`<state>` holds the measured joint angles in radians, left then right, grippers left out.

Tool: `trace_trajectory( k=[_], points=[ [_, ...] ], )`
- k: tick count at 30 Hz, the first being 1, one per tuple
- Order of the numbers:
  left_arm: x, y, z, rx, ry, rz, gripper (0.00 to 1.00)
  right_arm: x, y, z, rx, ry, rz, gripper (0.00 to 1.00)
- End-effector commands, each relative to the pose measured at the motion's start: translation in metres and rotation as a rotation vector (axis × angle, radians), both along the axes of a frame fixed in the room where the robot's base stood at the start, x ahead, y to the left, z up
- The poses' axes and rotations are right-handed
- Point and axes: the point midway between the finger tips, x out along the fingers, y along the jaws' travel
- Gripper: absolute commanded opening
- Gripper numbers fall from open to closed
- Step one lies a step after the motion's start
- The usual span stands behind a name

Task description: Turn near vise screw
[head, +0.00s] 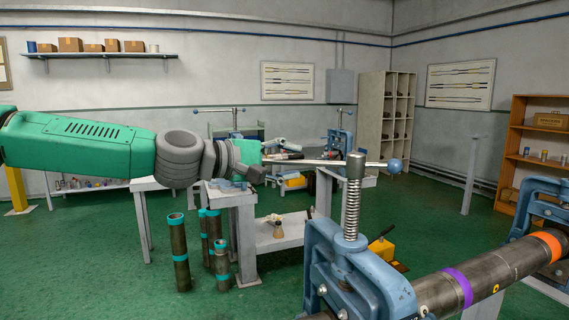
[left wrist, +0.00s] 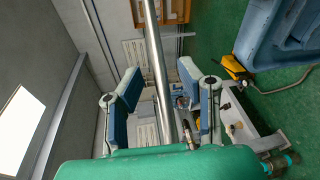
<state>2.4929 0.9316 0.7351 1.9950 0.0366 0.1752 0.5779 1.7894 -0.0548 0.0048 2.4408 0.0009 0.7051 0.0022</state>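The near vise (head: 365,275) is a blue frame at the lower right, with an upright threaded screw (head: 352,200) rising from it. A straight metal handle bar (head: 318,162) crosses the screw's top, with a blue ball (head: 395,166) on its right end. My left gripper (head: 268,162) is at the bar's left end, which it hides. In the left wrist view the bar (left wrist: 157,60) passes between the two spread fingers (left wrist: 165,95), with gaps on both sides. The left gripper is open. My right gripper is not in view.
A dark pipe (head: 500,268) with purple and orange bands runs from the near vise to another blue vise (head: 540,205) at right. Several upright pipes (head: 178,250) stand on the green floor beside a grey workbench (head: 240,200). A yellow tool (head: 383,248) is behind the near vise.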

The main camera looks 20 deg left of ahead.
Motion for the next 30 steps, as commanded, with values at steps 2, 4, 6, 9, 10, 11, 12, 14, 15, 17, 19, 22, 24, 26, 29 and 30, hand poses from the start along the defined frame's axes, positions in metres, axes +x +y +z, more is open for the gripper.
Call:
trace_trajectory(
  k=[2, 4, 6, 9, 10, 11, 12, 14, 15, 17, 19, 22, 24, 26, 29, 30],
  points=[
    [0.001, 0.004, -0.001, -0.004, 0.001, 0.004, 0.32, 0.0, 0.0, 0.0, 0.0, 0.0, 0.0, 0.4],
    [0.002, 0.008, -0.001, -0.007, 0.001, 0.005, 0.32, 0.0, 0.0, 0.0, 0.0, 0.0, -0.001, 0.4],
    [0.0, 0.01, -0.001, -0.008, 0.001, 0.006, 0.32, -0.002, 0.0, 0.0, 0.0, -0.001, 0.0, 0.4],
    [-0.007, 0.015, 0.001, -0.008, -0.002, 0.006, 0.32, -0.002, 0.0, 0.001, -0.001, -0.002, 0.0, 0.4],
    [-0.01, 0.017, 0.002, -0.008, -0.002, 0.006, 0.32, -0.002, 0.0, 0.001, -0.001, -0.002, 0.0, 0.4],
    [-0.014, 0.019, 0.003, -0.009, -0.003, 0.006, 0.32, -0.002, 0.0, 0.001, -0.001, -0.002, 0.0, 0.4],
    [-0.02, 0.021, 0.004, -0.008, -0.002, 0.005, 0.32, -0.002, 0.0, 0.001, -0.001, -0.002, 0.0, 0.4],
    [-0.027, 0.024, 0.006, -0.006, -0.004, 0.004, 0.32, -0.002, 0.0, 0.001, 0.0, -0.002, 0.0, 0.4],
    [-0.032, 0.027, 0.007, -0.005, -0.004, 0.004, 0.32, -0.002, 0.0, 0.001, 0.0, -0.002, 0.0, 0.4],
    [-0.038, 0.029, 0.008, -0.004, -0.004, 0.003, 0.32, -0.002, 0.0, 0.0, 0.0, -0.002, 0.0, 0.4],
    [-0.045, 0.031, 0.01, 0.0, -0.004, 0.003, 0.32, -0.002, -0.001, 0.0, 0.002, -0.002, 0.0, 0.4],
    [-0.052, 0.033, 0.011, 0.004, -0.002, 0.001, 0.32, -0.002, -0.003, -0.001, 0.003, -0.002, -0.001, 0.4],
    [-0.055, 0.034, 0.011, 0.004, -0.001, 0.002, 0.32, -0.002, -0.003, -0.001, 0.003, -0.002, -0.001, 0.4],
    [-0.057, 0.036, 0.011, 0.003, 0.0, 0.002, 0.32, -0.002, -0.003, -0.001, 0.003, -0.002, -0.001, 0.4],
    [-0.059, 0.038, 0.01, 0.002, 0.0, 0.001, 0.32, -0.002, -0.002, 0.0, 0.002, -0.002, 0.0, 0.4],
    [-0.059, 0.039, 0.01, 0.001, 0.001, 0.001, 0.32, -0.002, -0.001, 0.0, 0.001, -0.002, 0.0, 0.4]
  ],
)
